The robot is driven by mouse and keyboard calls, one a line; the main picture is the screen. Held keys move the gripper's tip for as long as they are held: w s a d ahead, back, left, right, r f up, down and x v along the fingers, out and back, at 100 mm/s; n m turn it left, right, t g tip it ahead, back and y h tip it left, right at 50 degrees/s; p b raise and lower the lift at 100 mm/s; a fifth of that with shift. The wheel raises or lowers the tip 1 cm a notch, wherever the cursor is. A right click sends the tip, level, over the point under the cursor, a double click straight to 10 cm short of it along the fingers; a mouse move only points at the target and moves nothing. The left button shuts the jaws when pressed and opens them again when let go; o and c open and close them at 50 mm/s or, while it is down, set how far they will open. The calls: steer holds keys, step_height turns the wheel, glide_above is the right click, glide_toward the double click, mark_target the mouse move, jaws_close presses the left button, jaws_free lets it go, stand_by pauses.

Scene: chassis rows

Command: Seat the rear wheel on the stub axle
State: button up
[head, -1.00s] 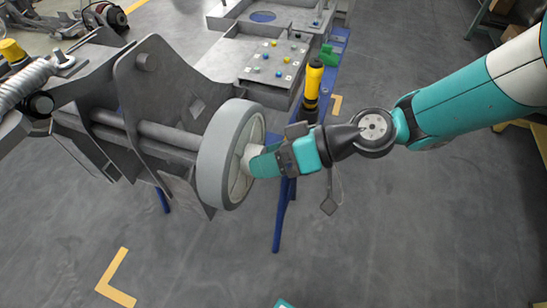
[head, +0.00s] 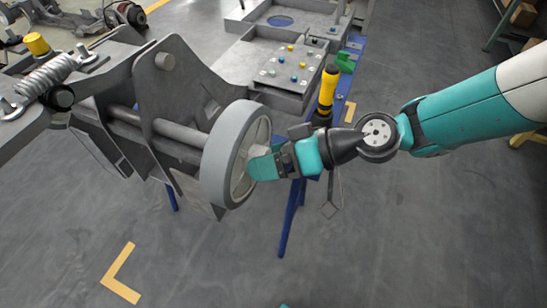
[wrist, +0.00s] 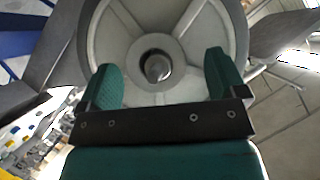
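In the wrist view the wheel (wrist: 105,35) faces me, with spokes and a round hub. A metal axle end, the stub axle (wrist: 156,68), shows inside the hub bore. My gripper (head: 254,164) is at the wheel's outer face. In the wrist view its green fingers (wrist: 163,78) are wide apart, one on each side of the hub, with a gap to it. The contact between wheel and chassis is hidden behind the wheel.
A grey tray (head: 275,88) with small coloured parts is behind the wheel on a blue stand (head: 290,215). A yellow and black tool (head: 327,95) stands upright close behind my gripper. A coil spring (head: 45,78) lies on the chassis at left. The floor in front is clear.

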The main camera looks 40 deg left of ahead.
steer(key=shift+d+f, duration=0.1)
steer(key=shift+f, duration=0.1)
steer(key=b+v, duration=0.1)
steer(key=v, duration=1.6)
steer(key=shift+d+r, duration=0.15)
steer(key=shift+r, duration=0.05)
steer(key=shift+w, duration=0.1)
